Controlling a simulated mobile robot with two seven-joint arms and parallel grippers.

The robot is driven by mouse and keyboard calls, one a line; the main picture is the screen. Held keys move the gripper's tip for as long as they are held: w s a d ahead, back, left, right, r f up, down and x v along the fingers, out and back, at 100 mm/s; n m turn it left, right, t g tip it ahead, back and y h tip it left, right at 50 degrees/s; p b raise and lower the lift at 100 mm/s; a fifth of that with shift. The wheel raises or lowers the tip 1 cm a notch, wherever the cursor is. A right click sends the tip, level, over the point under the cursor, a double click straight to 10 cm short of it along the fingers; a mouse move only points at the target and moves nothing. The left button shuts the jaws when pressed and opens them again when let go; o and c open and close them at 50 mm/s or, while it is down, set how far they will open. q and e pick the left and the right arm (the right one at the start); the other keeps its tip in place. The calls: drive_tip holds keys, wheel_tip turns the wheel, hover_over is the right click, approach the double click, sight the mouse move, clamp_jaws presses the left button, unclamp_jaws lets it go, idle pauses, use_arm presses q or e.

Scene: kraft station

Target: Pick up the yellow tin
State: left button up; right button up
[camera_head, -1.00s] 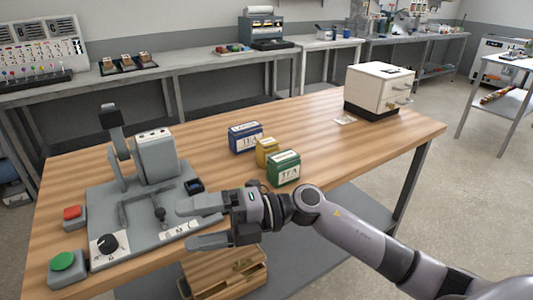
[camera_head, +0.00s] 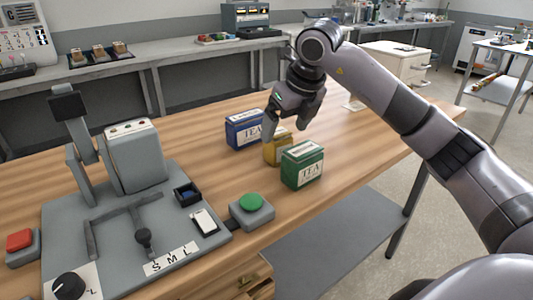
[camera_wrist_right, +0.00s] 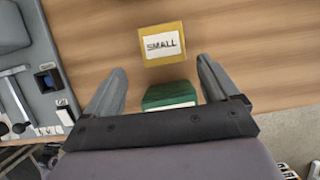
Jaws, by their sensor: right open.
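The yellow tin (camera_head: 277,150) stands on the wooden table between a blue tin (camera_head: 244,131) and a green tin (camera_head: 303,165). In the head view my right gripper (camera_head: 286,127) hangs above the tins, fingers pointing down, and partly covers the yellow tin's top. In the right wrist view the gripper (camera_wrist_right: 160,66) is open and empty. The yellow tin (camera_wrist_right: 162,44), labelled SMALL, lies just beyond the fingertips. The green tin (camera_wrist_right: 168,94) shows between the fingers, partly hidden by the gripper body. My left gripper is not in view.
A grey machine (camera_head: 110,240) with a lever stands at the left. A green button box (camera_head: 252,211) is beside it, nearer than the tins. A white drawer cabinet (camera_head: 395,62) is at the far right. The wood behind the blue tin is clear.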

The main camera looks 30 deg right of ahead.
sight(281, 135)
drive_tip(key=shift+w+f, duration=0.2)
drive_tip(key=shift+f, duration=0.15)
drive_tip(key=x, duration=0.6)
drive_tip(key=shift+w+d+f, duration=0.1)
drive_tip(key=shift+w+d, duration=0.2)
drive_tip(key=shift+w, duration=0.2)
drive_tip(key=shift+c, duration=0.3)
drive_tip(key=c, duration=1)
drive_tip(key=shift+c, duration=0.6)
